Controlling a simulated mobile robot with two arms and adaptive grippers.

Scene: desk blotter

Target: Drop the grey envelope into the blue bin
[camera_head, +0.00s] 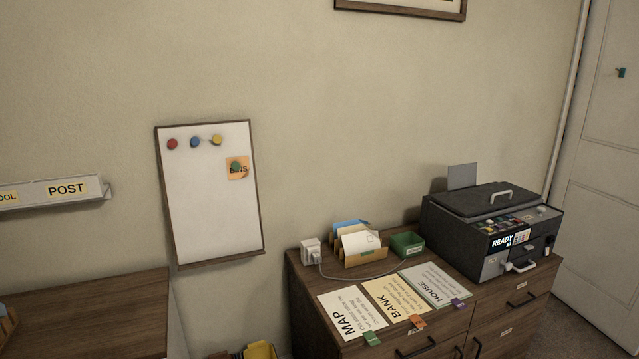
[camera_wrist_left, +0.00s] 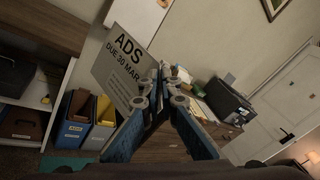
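A grey flat piece (camera_wrist_left: 122,62) printed "ADS DUE 30 MAR", seemingly the grey envelope, is in the left wrist view. My left gripper (camera_wrist_left: 155,84) is shut on its right edge and holds it up in the air, tilted. Neither the envelope nor my grippers show in the head view. My right gripper is in neither view.
A wooden cabinet (camera_head: 345,350) carries a printer (camera_head: 480,235), a letter holder (camera_head: 362,257), a green box (camera_head: 407,243) and MAP, BANK and HOUSE sheets. A whiteboard (camera_head: 210,205) hangs on the wall. A brown desk (camera_head: 80,315) stands at the left.

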